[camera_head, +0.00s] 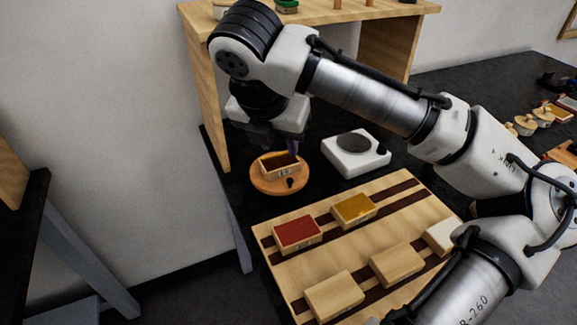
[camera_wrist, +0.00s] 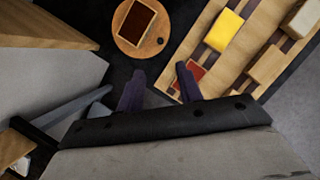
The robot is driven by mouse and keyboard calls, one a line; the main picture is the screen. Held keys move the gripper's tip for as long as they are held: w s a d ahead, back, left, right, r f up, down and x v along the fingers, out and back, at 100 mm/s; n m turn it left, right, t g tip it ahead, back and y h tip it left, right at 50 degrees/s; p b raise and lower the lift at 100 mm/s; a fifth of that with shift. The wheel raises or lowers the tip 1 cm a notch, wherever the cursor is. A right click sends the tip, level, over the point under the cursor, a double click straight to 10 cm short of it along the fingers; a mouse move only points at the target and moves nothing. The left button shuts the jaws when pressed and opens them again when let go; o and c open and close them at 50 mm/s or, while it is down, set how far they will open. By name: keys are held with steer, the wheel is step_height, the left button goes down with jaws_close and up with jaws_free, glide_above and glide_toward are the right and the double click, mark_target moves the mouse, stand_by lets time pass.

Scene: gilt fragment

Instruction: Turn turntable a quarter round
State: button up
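The turntable (camera_head: 262,183) is a round wooden disc near the left edge of the black table. A small wooden box (camera_head: 280,170) with a dark brown filling stands on it, and a black knob (camera_head: 290,182) sits near its front rim. The turntable (camera_wrist: 121,38), box (camera_wrist: 137,22) and knob (camera_wrist: 160,41) also show at the top of the wrist view. My gripper (camera_head: 281,145) is above and behind the box in the head view. In the wrist view its two dark fingers (camera_wrist: 160,82) are spread apart with nothing between them.
A white device with a dark round plate (camera_head: 354,143) stands right of the turntable. In front is a slatted wooden rack (camera_head: 343,238) with red (camera_head: 297,233) and yellow (camera_head: 353,209) boxes and several plain blocks. A wooden shelf (camera_head: 203,90) rises behind my gripper.

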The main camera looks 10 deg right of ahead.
mark_target(290, 179)
steer(key=x, duration=1.3)
steer(key=shift+f+p, duration=0.3)
steer(key=shift+f, duration=0.05)
jaws_close()
